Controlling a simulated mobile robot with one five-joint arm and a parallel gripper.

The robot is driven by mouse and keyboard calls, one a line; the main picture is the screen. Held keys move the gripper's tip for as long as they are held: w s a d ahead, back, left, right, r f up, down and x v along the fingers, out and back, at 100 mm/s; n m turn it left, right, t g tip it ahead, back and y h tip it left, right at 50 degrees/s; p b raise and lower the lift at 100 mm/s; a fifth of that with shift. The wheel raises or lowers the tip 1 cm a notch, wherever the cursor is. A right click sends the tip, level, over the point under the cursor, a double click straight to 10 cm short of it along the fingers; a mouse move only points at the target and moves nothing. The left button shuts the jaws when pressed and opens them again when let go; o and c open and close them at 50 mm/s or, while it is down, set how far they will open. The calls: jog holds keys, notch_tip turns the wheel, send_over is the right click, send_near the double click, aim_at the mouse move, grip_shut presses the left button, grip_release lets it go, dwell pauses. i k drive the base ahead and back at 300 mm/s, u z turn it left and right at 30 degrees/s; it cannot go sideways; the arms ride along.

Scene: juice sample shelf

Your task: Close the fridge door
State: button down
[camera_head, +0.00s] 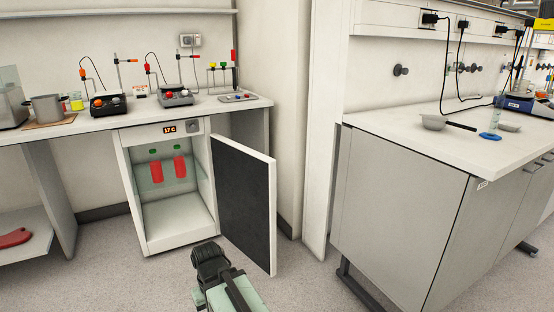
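The small white fridge (178,230) stands under the left bench with its door (246,212) swung wide open to the right. The door's dark inner face shows, edged by a white rim. A display on the fridge top reads about 17 C. My gripper (208,252) is low in front of the fridge, to the left of the door's lower part. It appears apart from the door, though the depth gap is hard to judge. Its fingers are dark and seen from behind, so their opening is unclear.
The left bench (140,108) holds a pot, hotplates and stands. A grey cabinet with a white top (400,210) stands at right. A wall corner is behind the door. A red item (15,238) lies on a low shelf at left. Grey floor (120,285) is clear in front.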

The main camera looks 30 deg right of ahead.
aim_at(245, 178)
jog(key=z, duration=0.05)
jog(key=i, duration=0.95)
jog(key=u, duration=0.05)
